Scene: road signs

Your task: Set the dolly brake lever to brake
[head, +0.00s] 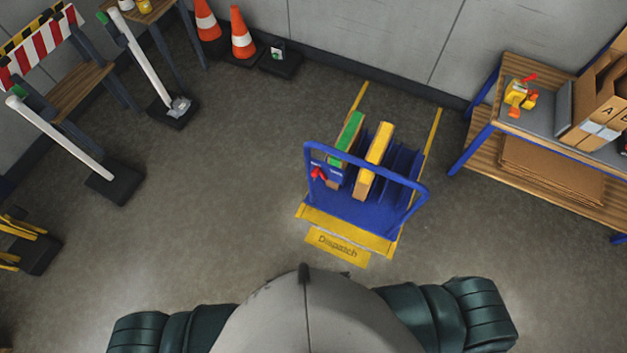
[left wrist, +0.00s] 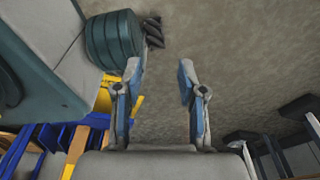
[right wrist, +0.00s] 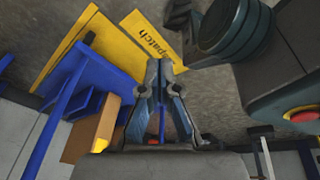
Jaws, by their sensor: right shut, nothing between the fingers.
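The blue dolly (head: 350,207) stands on the floor ahead of me, with a yellow front edge and a blue push frame. Its red brake lever (head: 318,173) sits on a small blue panel at the left of the frame; its exact setting is too small to read. The dolly also shows in the right wrist view (right wrist: 98,72). My left gripper (left wrist: 160,72) is open and empty above bare floor. Neither gripper shows in the head view.
A green-edged board (head: 348,135) and a yellow-edged board (head: 376,158) stand in the dolly's slots. A yellow Dispatch plate (head: 337,247) lies before it. A workbench (head: 486,125) is at right, cones (head: 241,35) and barrier posts (head: 66,140) at left. Floor around the dolly is clear.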

